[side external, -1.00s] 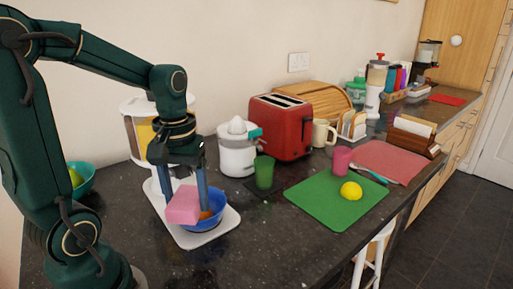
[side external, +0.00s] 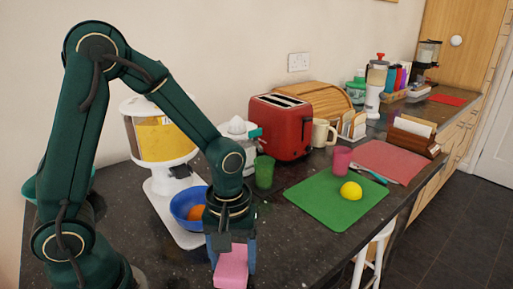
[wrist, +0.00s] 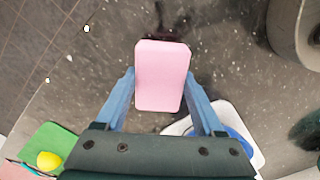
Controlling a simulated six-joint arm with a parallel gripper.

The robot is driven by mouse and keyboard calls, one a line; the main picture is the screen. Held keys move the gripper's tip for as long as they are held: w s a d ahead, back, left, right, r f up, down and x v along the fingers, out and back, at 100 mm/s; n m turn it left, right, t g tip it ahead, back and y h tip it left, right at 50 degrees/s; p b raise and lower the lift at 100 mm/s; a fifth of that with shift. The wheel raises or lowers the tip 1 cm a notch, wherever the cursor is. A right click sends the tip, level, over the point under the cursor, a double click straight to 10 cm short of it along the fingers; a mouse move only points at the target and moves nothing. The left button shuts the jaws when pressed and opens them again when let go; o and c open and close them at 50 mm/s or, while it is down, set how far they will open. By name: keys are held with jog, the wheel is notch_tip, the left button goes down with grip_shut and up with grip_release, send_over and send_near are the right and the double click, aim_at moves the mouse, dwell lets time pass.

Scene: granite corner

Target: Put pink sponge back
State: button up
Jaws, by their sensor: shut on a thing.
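The pink sponge (side external: 231,268) is a pink block at the lower middle of the side view. It also shows in the wrist view (wrist: 162,75), between the two blue fingers. My gripper (side external: 231,262) is shut on the sponge, with the fingers pointing down at the near part of the counter. In the wrist view my gripper (wrist: 160,100) has the dark speckled counter beneath it. I cannot tell whether the sponge touches the counter.
A blue bowl (side external: 180,208) with an orange thing in it stands on a white base (side external: 186,236) left of my gripper. A green board (side external: 325,208) with a yellow lemon (side external: 351,190) lies to the right. A green cup (side external: 264,172) stands behind.

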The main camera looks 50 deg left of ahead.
aim_at(233, 260)
jog(key=shift+f, duration=0.75)
jog(key=shift+f, duration=0.1)
jog(key=o, duration=1.3)
notch_tip(233, 260, up, 12)
jog(key=s+r+m+t, duration=0.1)
jog(key=s+m+t, duration=0.1)
jog(key=m, duration=0.1)
jog(key=s+a+r+m+t, duration=0.1)
jog(key=m, duration=0.2)
jog(key=s+a+r+m+t, duration=0.1)
jog(key=s+m+t, duration=0.1)
jog(key=m, duration=0.1)
jog(key=shift+s+a+r+t, duration=0.1)
jog(key=shift+s+t, duration=0.2)
